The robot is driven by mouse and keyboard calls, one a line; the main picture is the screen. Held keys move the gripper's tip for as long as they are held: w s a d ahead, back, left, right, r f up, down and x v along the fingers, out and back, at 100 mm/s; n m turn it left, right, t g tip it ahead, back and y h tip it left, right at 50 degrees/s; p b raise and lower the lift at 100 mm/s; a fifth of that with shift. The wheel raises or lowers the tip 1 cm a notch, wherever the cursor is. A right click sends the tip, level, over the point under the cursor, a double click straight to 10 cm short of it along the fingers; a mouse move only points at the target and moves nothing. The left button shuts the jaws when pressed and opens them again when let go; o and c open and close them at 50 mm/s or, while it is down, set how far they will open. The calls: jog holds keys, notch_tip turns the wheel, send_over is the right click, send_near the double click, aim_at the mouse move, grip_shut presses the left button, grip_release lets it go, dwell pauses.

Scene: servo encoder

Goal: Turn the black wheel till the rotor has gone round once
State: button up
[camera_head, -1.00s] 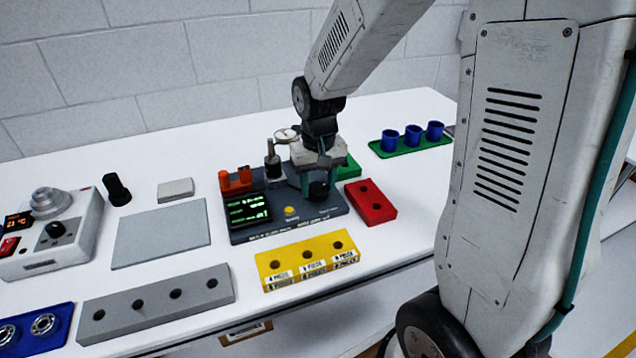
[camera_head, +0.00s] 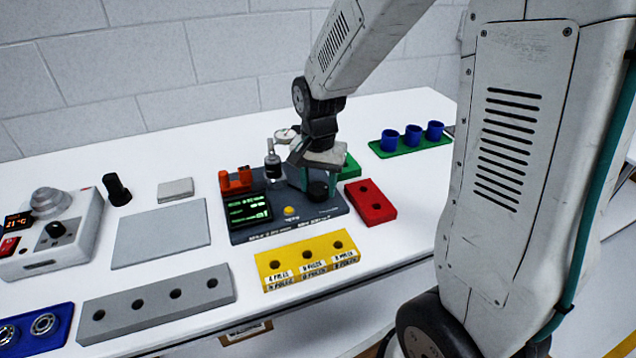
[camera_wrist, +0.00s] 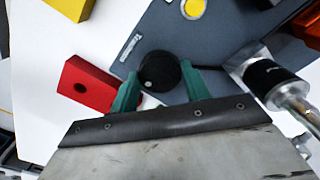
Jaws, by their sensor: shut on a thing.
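The black wheel (camera_head: 318,190) is a short round knob on the dark grey device board (camera_head: 240,234). In the wrist view the wheel (camera_wrist: 158,70) has a small light dot on its top and sits between my gripper's two green fingers. My gripper (camera_wrist: 160,90) is shut on the wheel; in the head view my gripper (camera_head: 306,180) partly hides the board. I cannot tell for sure which part is the rotor.
The board carries a green-lit screen (camera_head: 248,208), a yellow button (camera_head: 290,211) and an orange bracket (camera_head: 236,180). A red block (camera_head: 371,204) lies close to the right, and a yellow block (camera_head: 306,258) in front. Blue cups (camera_head: 412,138) stand on a green tray further back.

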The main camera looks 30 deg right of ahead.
aim_at(319, 188)
dwell(0.4)
jog(key=o, duration=1)
notch_tip(319, 188, up, 8)
jog(key=shift+f, duration=0.1)
jog(key=shift+s+n, duration=0.1)
jog(key=shift+n, duration=0.2)
jog(key=shift+s+a+r+n+t, duration=0.4)
jog(key=shift+s+r+n, duration=0.95)
jog(key=shift+s, duration=2.25)
jog(key=shift+s+a+r+n+t, duration=0.1)
jog(key=shift+s+a+r+n, duration=0.9)
jog(key=shift+s, duration=2.65)
jog(key=shift+s+a+r+n+t, duration=0.15)
jog(key=shift+s+r+n, duration=1.5)
jog(key=shift+s, duration=1.95)
